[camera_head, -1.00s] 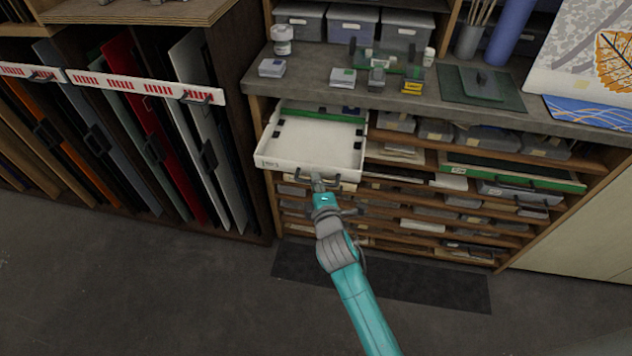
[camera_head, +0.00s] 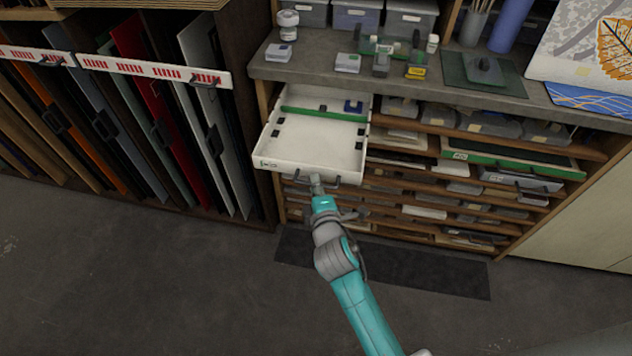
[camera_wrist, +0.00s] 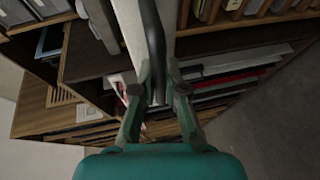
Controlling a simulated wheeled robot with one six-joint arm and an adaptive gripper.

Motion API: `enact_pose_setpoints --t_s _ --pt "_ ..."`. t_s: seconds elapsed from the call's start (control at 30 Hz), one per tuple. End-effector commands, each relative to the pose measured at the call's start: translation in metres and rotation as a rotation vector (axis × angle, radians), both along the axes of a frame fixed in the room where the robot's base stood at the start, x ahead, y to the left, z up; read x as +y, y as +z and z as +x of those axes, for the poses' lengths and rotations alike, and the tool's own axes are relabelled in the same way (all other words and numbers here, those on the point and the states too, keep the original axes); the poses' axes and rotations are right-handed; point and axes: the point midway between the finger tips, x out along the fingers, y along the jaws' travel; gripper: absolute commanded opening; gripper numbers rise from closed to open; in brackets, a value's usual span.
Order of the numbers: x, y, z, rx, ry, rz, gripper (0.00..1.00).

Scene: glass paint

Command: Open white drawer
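The white drawer (camera_head: 310,168) stands pulled out of the left part of the cabinet, with its open inside showing a green strip and small dark pieces. My gripper (camera_head: 317,183) is at the middle of its front. In the wrist view, the two fingers (camera_wrist: 158,82) stand on either side of a dark handle bar (camera_wrist: 154,35) and appear closed on it. The pale drawer front (camera_wrist: 130,25) shows beside the bar. The exact finger contact is partly hidden.
The grey worktop (camera_head: 310,75) above holds jars, small boxes and tools. A green-edged drawer (camera_head: 510,160) sits ajar at the right. A rack of upright panels (camera_head: 150,110) stands at the left. The floor (camera_head: 180,280) in front is clear apart from a dark mat (camera_head: 430,272).

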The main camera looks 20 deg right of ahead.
Motion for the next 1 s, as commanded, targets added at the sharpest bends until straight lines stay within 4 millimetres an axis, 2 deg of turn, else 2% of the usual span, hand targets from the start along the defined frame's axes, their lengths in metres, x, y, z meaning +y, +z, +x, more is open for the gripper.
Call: enact_pose_setpoints --t_s 0.03,0.1,0.4,0.53,0.67,1.0 --pt "0.000 -0.001 0.000 0.002 0.000 0.000 0.23" --pt "0.000 -0.001 0.000 0.001 0.000 0.000 0.37" --pt "0.000 0.000 -0.001 0.000 0.000 0.000 0.37" --pt "0.002 0.001 -0.008 0.001 0.001 -0.001 0.37" --pt "0.006 0.004 -0.026 0.002 0.002 0.001 0.37" --pt "0.021 0.015 -0.086 0.003 0.003 -0.001 0.37"
